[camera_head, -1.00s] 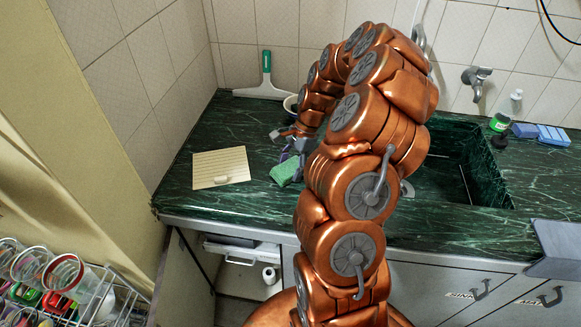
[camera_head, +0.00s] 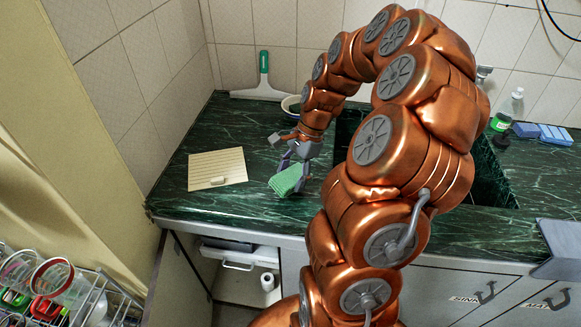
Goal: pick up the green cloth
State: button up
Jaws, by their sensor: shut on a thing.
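The green cloth (camera_head: 287,179) is a small, light green folded piece at the front part of the dark green marble counter. My gripper (camera_head: 292,170) comes down over it from above and behind. Its grey fingers are closed on the cloth. The cloth is tilted, and I cannot tell whether it is clear of the counter or still touching it. Part of the cloth is hidden by the fingers.
A cream ridged board (camera_head: 217,168) with a small pale block lies left of the cloth. A squeegee (camera_head: 263,78) leans at the back wall, near a bowl (camera_head: 291,105). The sink is right, partly behind my arm. Blue sponges (camera_head: 553,134) lie far right.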

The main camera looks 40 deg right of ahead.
jog(key=s+a, duration=0.1)
jog(key=s, duration=0.1)
jog(key=s+a+b, duration=0.1)
jog(key=s+a, duration=0.1)
jog(key=s, duration=0.1)
jog(key=s+a+b, duration=0.1)
jog(key=s, duration=0.2)
jog(key=shift+a+r, duration=0.35)
jog(key=shift+r, duration=0.05)
jog(key=o, duration=0.7)
jog(key=shift+c, duration=0.2)
jog(key=c, duration=0.4)
jog(key=shift+d, duration=0.1)
jog(key=shift+c, duration=0.2)
